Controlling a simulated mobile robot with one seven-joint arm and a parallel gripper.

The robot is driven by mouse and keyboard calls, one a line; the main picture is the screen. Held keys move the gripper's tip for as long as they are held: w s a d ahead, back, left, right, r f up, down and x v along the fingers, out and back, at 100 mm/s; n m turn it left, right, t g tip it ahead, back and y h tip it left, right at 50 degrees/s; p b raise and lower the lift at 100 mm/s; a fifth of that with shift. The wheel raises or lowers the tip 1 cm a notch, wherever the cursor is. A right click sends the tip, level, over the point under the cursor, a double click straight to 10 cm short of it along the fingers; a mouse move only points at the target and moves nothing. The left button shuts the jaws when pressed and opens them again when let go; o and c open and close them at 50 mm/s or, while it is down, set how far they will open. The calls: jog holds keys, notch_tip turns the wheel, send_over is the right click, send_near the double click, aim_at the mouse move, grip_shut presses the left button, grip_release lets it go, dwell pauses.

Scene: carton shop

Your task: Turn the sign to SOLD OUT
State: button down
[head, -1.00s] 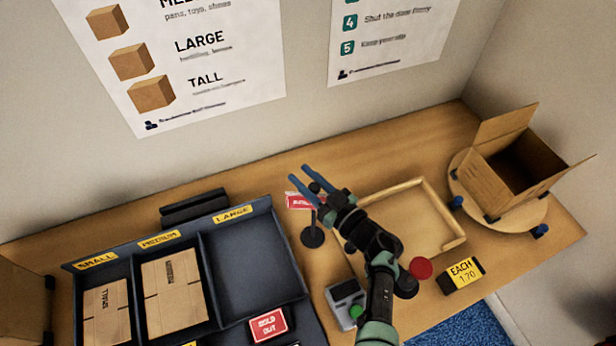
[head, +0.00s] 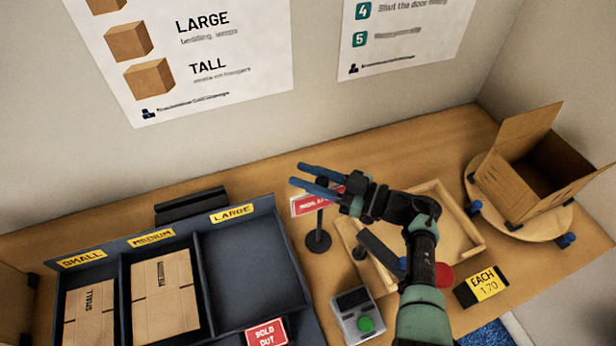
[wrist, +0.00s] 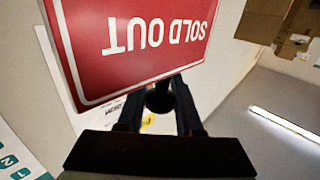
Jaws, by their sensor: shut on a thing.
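The red sign (head: 308,205) stands on a thin post with a round dark base (head: 318,241), right of the LARGE compartment. My gripper (head: 318,178) is at the top of the post, its blue fingers pointing left on either side of a dark knob (wrist: 160,98). It is shut on that knob. In the wrist view the red sign (wrist: 135,45) fills the upper part, and its face toward that camera reads SOLD OUT, upside down there. In the head view the sign's lettering is too small to read surely, and my gripper covers its right end.
The sorter (head: 272,217) has flat cartons under SMALL and MEDIUM; LARGE is empty, with a SOLD OUT card (head: 267,333) in front. A card reader (head: 357,314), wooden tray (head: 467,222), price tag (head: 482,286) and open carton (head: 508,190) on a turntable are nearby.

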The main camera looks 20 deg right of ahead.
jog(key=shift+r, duration=0.15)
jog(key=c, duration=0.6)
grip_release()
jog(key=shift+d, duration=0.1)
jog(key=b+v, duration=0.2)
jog(key=v, duration=1)
jog(key=shift+s+d, duration=0.25)
jog(key=shift+s, duration=0.05)
